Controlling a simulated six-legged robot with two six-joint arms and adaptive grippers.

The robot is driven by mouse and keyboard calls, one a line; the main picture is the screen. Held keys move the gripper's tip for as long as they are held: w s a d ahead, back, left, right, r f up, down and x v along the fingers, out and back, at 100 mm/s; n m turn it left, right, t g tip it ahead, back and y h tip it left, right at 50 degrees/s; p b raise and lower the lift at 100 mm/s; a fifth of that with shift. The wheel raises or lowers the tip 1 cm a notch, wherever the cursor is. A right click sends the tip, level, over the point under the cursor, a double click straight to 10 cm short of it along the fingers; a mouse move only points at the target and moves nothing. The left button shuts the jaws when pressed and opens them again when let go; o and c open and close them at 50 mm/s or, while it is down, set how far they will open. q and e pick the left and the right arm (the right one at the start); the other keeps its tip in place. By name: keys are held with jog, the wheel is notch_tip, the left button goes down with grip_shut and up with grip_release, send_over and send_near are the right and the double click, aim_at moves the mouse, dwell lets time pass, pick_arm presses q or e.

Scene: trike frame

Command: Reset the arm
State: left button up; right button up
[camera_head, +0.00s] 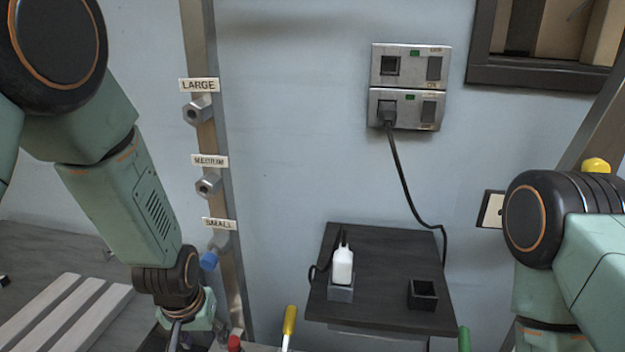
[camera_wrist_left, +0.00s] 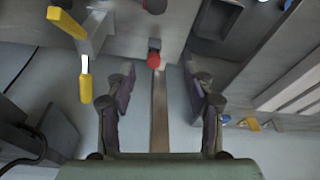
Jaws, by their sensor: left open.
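My left arm (camera_head: 122,196) comes down from the upper left in the head view. Its gripper (camera_head: 190,338) is at the bottom edge, partly cut off by the frame. In the left wrist view my left gripper (camera_wrist_left: 158,85) has its two dark fingers spread apart, with nothing between them but background. A red-capped part (camera_wrist_left: 154,56) shows beyond the fingertips. My right arm (camera_head: 570,255) is at the right edge of the head view, and its gripper is out of the frame.
A wall post (camera_head: 215,140) carries nuts labelled large, medium and small. A dark shelf (camera_head: 385,270) holds a white bottle-shaped item (camera_head: 343,267) and an open black box (camera_head: 422,294). A cord (camera_head: 405,185) runs from the wall outlet (camera_head: 408,87). A yellow handle (camera_head: 290,319) stands in front.

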pick_arm(q)
jog(key=s+f+g, duration=0.1)
jog(key=s+f, duration=0.4)
jog(key=s, duration=0.4)
jog(key=s+f+b, duration=0.1)
jog(key=s+f, duration=0.5)
jog(key=s, duration=0.4)
jog(key=s+a+f+g+b, duration=0.1)
jog(key=s+f, duration=0.4)
jog(key=s, duration=0.4)
jog(key=shift+s+f+m+g, duration=0.2)
jog(key=shift+s+m+g, duration=0.1)
jog(key=shift+a, duration=0.1)
jog(key=shift+c, duration=0.4)
jog(key=shift+c, duration=1.3)
jog(key=shift+w, duration=0.1)
jog(key=shift+w, duration=0.1)
